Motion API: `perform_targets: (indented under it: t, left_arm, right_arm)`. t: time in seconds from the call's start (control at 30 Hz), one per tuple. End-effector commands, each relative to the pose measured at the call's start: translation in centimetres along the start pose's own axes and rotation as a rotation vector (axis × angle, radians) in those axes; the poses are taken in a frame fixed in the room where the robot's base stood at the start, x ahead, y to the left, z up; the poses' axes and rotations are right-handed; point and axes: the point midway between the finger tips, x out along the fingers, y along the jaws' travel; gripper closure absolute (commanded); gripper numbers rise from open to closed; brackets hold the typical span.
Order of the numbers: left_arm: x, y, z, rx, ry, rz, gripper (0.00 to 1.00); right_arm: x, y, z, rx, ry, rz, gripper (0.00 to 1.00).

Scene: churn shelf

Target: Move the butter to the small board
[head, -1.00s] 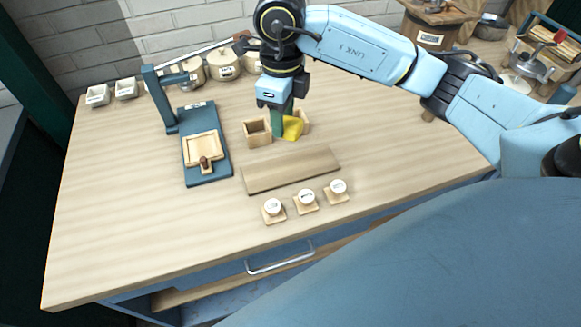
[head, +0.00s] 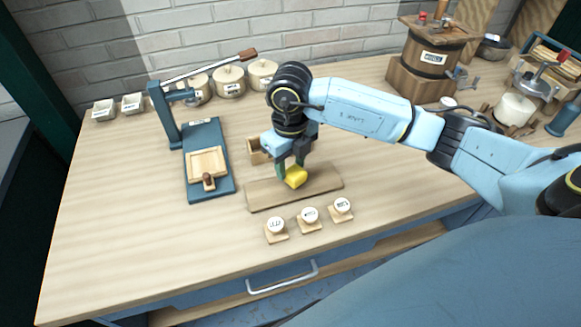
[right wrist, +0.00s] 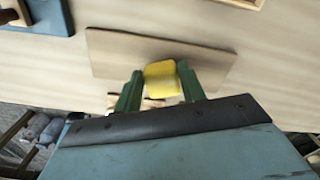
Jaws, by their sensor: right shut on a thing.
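The butter (head: 296,177) is a yellow block. My right gripper (head: 291,172) is shut on it, with its green fingers on either side. In the head view the butter is over the small board (head: 263,197), a flat brown wooden slab; I cannot tell whether it touches the wood. In the right wrist view the butter (right wrist: 161,80) sits between the green fingers (right wrist: 160,90), with the board (right wrist: 110,50) behind it. My left gripper is not in view.
A blue press (head: 214,180) with a wooden tray stands left of the board. A wooden box (head: 257,153) is just behind, partly hidden by my arm. Three round labelled pieces (head: 309,215) on small bases line the front. The table's left front is clear.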

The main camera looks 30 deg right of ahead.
Motion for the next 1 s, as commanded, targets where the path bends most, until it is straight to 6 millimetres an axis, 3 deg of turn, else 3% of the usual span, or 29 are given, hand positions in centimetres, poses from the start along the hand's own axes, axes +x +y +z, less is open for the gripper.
perform_targets:
  t: [0.1, 0.47, 0.5, 0.63, 1.0]
  left_arm:
    - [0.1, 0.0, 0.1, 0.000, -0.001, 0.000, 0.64]
    - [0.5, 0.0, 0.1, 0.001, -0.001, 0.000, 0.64]
    - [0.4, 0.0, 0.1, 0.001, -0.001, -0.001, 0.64]
    - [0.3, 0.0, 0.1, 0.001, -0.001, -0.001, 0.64]
    - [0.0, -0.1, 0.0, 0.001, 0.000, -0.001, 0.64]
  right_arm:
    - [1.6, 0.1, 0.0, 0.000, 0.001, 0.000, 0.86]
    - [2.0, 0.0, 0.0, -0.001, -0.001, 0.000, 0.86]
    - [1.9, 0.0, 0.0, -0.001, 0.000, 0.000, 0.56]
    - [1.9, 0.0, 0.0, -0.001, 0.000, 0.000, 0.39]
    - [1.4, 0.0, 0.0, -0.001, -0.001, 0.000, 0.38]
